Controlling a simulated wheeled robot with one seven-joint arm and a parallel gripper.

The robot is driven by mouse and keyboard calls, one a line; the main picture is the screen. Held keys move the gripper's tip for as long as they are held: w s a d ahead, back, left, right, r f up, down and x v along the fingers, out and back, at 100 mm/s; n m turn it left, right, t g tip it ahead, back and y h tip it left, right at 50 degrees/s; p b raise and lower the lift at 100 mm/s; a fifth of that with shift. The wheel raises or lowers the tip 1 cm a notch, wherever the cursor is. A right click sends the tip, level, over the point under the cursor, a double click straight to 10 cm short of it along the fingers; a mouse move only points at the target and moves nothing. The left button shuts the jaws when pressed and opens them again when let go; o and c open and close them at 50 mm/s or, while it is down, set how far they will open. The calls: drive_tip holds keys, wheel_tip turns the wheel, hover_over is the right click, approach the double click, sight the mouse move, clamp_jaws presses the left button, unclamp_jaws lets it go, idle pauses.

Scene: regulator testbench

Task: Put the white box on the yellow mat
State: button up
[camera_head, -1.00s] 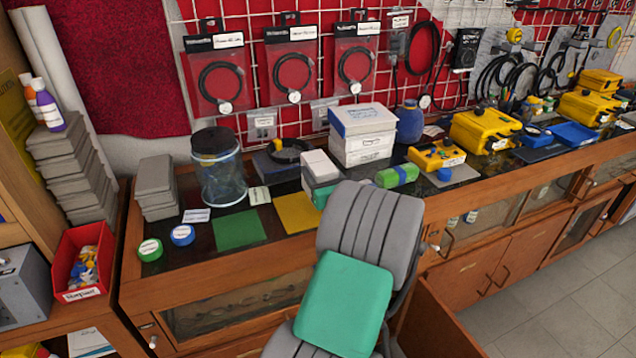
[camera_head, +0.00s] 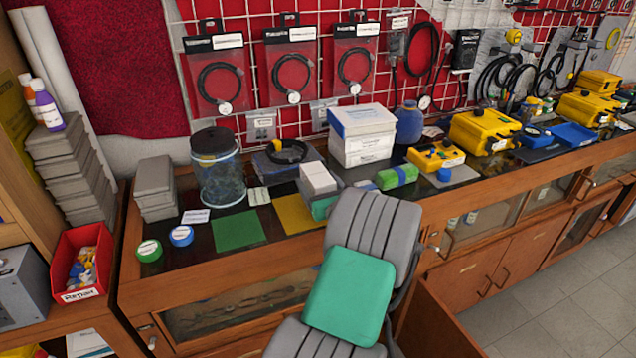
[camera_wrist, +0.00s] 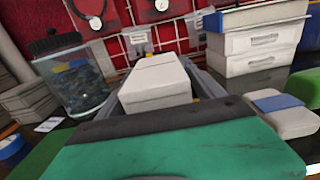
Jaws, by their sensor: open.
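The white box (camera_head: 318,178) stands near the back right of the yellow mat (camera_head: 295,213), with its underside hidden by my gripper. In the wrist view the white box (camera_wrist: 156,83) is straight ahead. My gripper (camera_head: 321,192), with a green body, is right at the box. In the wrist view my gripper (camera_wrist: 160,85) has its grey fingers apart, one on each side of the box, with a small gap at the right. I cannot tell how much of the box is over the mat or whether it touches it.
A green mat (camera_head: 238,231) lies left of the yellow mat. A glass jar (camera_head: 218,178) and an open grey bin (camera_head: 272,166) stand behind. Stacked white cartons (camera_head: 363,138) and a green-blue block (camera_head: 397,177) are to the right. The front of the yellow mat is clear.

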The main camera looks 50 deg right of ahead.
drive_tip(key=shift+r, duration=0.25)
drive_tip(key=v, duration=1.1)
drive_tip(key=shift+s+a+f+b, duration=0.15)
drive_tip(key=shift+s+b, duration=0.2)
drive_tip(key=shift+s+a, duration=0.15)
